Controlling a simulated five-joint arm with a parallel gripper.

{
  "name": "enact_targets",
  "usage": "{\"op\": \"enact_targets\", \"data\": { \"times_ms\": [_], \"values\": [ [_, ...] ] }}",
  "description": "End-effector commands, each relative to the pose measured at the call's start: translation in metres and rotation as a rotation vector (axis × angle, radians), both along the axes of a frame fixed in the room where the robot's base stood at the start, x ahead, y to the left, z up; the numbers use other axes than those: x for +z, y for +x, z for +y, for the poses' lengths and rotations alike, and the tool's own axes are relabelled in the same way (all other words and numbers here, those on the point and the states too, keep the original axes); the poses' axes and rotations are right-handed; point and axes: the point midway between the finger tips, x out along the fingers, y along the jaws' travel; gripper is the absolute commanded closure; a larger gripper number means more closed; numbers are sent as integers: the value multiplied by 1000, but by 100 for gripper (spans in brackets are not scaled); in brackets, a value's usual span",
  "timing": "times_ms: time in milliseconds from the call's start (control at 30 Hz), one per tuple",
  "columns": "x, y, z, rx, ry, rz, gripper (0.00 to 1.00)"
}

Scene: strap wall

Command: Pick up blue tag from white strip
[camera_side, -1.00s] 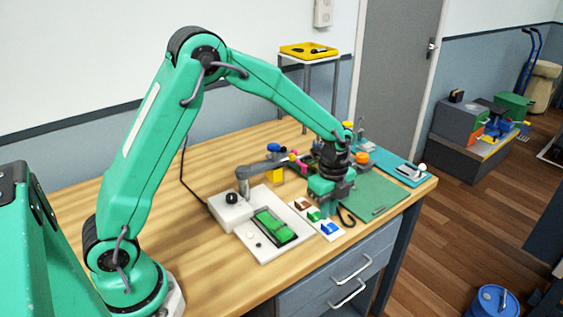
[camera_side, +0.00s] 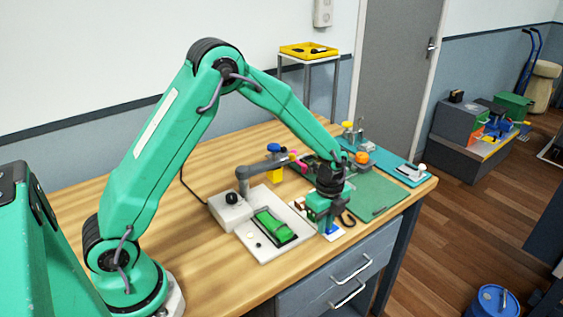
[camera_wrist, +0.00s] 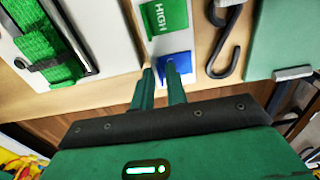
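The blue tag (camera_wrist: 180,67) lies at the near end of the white strip (camera_wrist: 168,44). It also shows in the side view (camera_side: 334,230), partly hidden by my gripper. A green tag marked HIGH (camera_wrist: 165,24) is farther up the strip. A brown tag (camera_side: 300,203) sits at the strip's far end. My gripper (camera_wrist: 159,68) points down at the blue tag, with a narrow gap between its fingers. The right finger overlaps the blue tag in the wrist view and the left finger is off its left edge. I cannot tell whether either finger touches it.
A white plate with a green strap (camera_side: 270,225) lies left of the strip. A black hook (camera_wrist: 228,42) lies to the right, beside a green mat (camera_side: 375,195). The table's front edge and drawers are close below the strip.

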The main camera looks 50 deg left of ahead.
Motion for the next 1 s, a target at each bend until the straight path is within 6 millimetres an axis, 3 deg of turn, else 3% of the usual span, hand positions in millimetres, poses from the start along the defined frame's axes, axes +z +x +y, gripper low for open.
{"op": "enact_targets", "data": {
  "times_ms": [200,300,767,1000],
  "values": [
    [0,0,0,0,0,0,86],
    [0,0,0,0,0,0,100],
    [1,0,0,0,0,0,100],
    [13,1,0,0,0,-2,100]
  ]
}}
